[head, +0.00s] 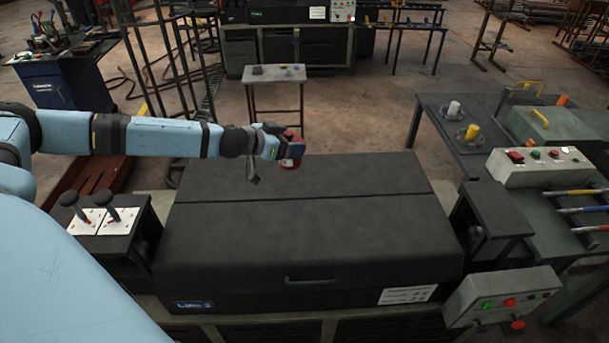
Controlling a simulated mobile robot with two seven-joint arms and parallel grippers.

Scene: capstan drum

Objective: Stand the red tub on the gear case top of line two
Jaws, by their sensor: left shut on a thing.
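The red tub (290,162) is at the end of my left arm, near the far edge of the dark gear case top. My left gripper (280,150) is shut on the tub and hides part of it. The tub looks upright; I cannot tell whether its base touches the surface or hangs just above it. The gear case top (330,240) is a wide dark flat cover with a seam across it, a handle at the front and a "Line 2" label (194,305). My right gripper is not in view.
Two black levers (100,210) stand on a box left of the case. Control boxes with buttons (500,296) (545,165) stand to the right. A small stool (274,74) stands behind. The case top is otherwise clear.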

